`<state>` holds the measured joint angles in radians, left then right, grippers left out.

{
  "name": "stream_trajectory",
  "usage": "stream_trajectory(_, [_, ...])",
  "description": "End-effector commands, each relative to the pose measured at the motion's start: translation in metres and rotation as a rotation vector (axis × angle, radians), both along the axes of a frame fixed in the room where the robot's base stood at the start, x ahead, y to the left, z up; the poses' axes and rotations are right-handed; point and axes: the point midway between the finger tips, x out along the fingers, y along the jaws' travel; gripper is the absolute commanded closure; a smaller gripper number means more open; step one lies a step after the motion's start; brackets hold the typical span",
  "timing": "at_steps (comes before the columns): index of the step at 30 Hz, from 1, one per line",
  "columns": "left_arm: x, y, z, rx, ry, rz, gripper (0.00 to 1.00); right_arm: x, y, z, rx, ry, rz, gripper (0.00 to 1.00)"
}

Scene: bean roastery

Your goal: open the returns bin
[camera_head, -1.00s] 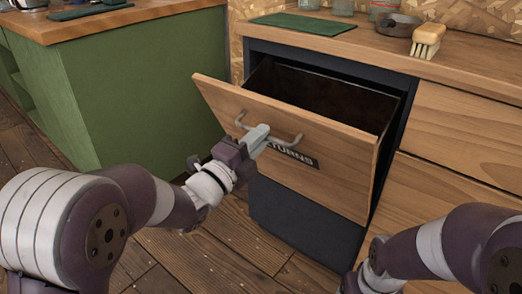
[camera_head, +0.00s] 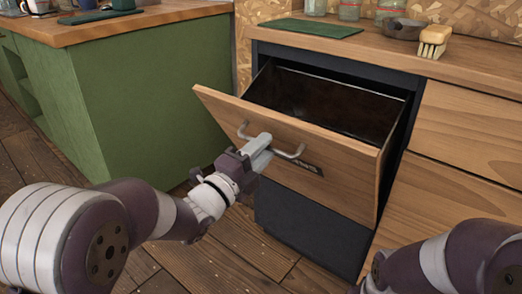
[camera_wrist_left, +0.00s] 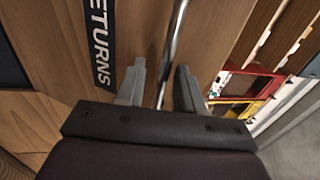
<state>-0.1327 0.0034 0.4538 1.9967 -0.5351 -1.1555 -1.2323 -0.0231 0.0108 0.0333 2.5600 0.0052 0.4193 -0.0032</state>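The returns bin is a wooden tilt-out front (camera_head: 340,185) in the counter. It leans outward at the top, and its dark, empty-looking inside (camera_head: 330,105) shows behind it. A grey bar handle (camera_head: 294,154) crosses the front; it also shows in the left wrist view (camera_wrist_left: 177,30). The black RETURNS label (camera_wrist_left: 101,40) is beside it, partly hidden in the head view. My left gripper (camera_head: 262,146) is at the middle of the handle. In the left wrist view its fingers (camera_wrist_left: 160,84) stand apart on either side of the bar, with gaps visible. My right gripper is out of view.
A green cabinet (camera_head: 130,90) stands to the left, with wooden floor between. On the counter lie a green mat (camera_head: 311,28), a brush (camera_head: 434,42), a dark pan (camera_head: 403,28) and jars. Closed wooden drawers (camera_head: 470,125) are on the right, behind my right arm.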

Motion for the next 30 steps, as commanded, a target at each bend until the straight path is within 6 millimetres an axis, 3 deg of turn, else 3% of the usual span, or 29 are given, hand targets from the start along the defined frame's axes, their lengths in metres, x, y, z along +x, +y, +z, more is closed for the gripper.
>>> stream_trajectory(7, [-0.008,0.008,0.001,-0.001,0.0,0.003,0.63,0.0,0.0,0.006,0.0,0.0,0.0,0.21])
stream_trajectory(15, [-0.065,0.049,-0.011,-0.002,0.003,0.006,0.63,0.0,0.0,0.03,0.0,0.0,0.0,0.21])
stream_trajectory(21, [-0.094,0.07,-0.02,-0.001,0.0,0.003,0.63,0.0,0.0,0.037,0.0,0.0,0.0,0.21])
stream_trajectory(30, [-0.101,0.073,-0.024,-0.001,-0.002,-0.001,0.63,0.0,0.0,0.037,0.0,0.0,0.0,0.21])
